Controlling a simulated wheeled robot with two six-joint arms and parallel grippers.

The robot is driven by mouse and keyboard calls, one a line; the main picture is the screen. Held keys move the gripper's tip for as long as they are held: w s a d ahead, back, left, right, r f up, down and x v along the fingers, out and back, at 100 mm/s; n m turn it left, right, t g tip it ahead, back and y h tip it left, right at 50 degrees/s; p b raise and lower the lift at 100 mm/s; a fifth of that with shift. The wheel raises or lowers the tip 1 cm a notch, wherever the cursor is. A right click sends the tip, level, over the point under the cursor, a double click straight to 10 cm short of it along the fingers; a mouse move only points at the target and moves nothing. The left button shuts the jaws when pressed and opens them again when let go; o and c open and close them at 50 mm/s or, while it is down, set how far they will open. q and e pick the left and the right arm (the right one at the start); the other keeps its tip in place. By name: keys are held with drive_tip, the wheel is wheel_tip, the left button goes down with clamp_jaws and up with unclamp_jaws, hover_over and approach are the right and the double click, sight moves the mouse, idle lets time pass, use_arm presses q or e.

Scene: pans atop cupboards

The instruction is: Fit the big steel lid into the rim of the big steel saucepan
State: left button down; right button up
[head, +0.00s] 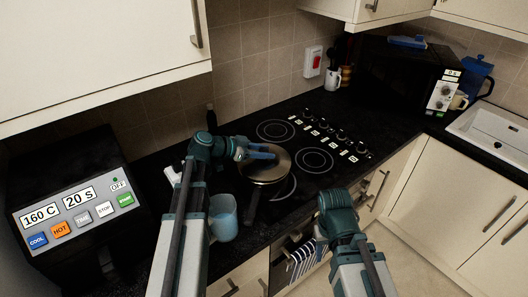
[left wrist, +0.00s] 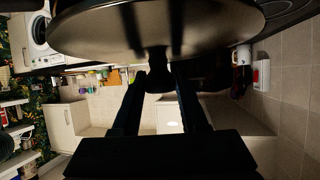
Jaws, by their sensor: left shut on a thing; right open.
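The big steel lid (head: 270,169) is a round, brownish metal disc over the front left part of the hob. My left gripper (head: 268,156) is shut on its knob. In the left wrist view the lid (left wrist: 160,30) fills the top, with the knob (left wrist: 157,72) between the fingertips (left wrist: 160,78). The big steel saucepan is mostly hidden under the lid; its dark handle (head: 252,208) points toward the counter front. I cannot tell whether the lid sits in the rim or just above it. My right gripper (head: 336,208) is open and empty, in front of the counter.
A blue cup (head: 222,217) stands left of the saucepan, close to my left arm. A black appliance with buttons (head: 78,205) is at the left. Free hob rings (head: 314,161) lie to the right. A microwave (head: 400,75) and a sink (head: 490,130) are farther right.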

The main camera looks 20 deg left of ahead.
use_arm(q)
drive_tip(key=shift+f+b, duration=0.65)
drive_tip(key=shift+f, duration=0.1)
drive_tip(key=shift+c, duration=1.8)
unclamp_jaws()
drive_tip(key=p+v, duration=0.6)
drive_tip(key=v, duration=0.7)
drive_tip(key=shift+s+a+r, duration=0.2)
drive_tip(key=shift+s+a, duration=0.05)
